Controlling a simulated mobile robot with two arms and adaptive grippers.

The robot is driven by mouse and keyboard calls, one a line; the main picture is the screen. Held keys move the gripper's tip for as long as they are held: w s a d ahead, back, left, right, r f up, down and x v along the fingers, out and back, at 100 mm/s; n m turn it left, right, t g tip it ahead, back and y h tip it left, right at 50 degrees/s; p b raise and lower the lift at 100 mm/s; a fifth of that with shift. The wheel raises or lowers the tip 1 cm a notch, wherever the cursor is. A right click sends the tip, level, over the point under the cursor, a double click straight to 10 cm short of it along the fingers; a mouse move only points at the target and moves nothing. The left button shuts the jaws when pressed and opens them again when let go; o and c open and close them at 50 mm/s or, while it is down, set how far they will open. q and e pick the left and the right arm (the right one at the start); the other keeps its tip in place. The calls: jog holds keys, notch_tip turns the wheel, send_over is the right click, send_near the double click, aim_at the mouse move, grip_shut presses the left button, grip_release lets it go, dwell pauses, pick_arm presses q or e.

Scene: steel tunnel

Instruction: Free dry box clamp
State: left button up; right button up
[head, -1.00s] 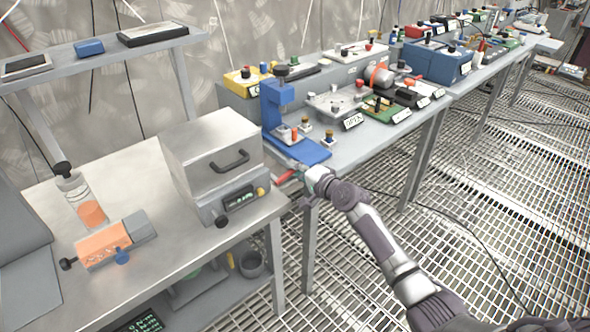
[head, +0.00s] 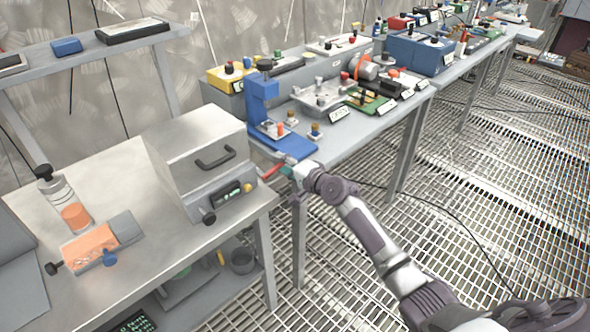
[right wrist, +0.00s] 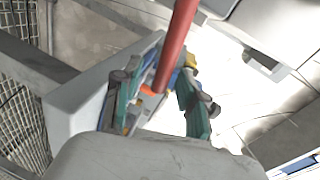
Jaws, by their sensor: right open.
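A steel box (head: 188,140), which looks like the dry box, stands on the near bench. It has a dark handle and a small display on its front. A red bar (head: 271,170) sticks out at its right side, beside the blue stand, and looks like the clamp lever. In the right wrist view the red bar (right wrist: 177,42) runs down between my fingers. My right gripper (head: 285,170) is open at the bar's end, with teal finger pads on both sides in the right wrist view (right wrist: 162,90). Whether the pads touch the bar cannot be told. My left gripper is not in view.
A blue stand (head: 261,100) stands on the second bench close behind the gripper. An orange device (head: 90,248) and a jar (head: 70,208) are on the near bench at left. The grated floor (head: 460,220) at right is clear except for a cable.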

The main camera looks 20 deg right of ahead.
jog(key=v, duration=1.1)
jog(key=shift+s, duration=0.15)
jog(key=shift+d, duration=0.15)
jog(key=s+d+f+n+g+h, duration=0.1)
jog(key=s+f+g, duration=0.15)
jog(key=f, duration=0.85)
jog(key=s+d+f+n+g+h, duration=0.1)
jog(key=s+f+g+h, duration=0.15)
jog(key=f, duration=0.85)
jog(key=s+a+f+n+g+p, duration=0.15)
jog(key=s+f+n, duration=0.25)
jog(key=s+f, duration=1)
jog(key=s+a+f+n+g, duration=0.2)
jog(key=s+f, duration=0.3)
jog(key=s, duration=0.6)
jog(key=s+a+f+n+g+h, duration=0.1)
jog(key=s+a+f+n+g, duration=0.1)
jog(key=s+f, duration=0.4)
jog(key=s+a+f+n+g, duration=0.2)
jog(key=s+f+n, duration=0.3)
jog(key=s, duration=1)
jog(key=shift+s+a+f+g+p, duration=0.25)
jog(key=shift+s+a+g+p, duration=0.1)
jog(key=shift+g, duration=0.4)
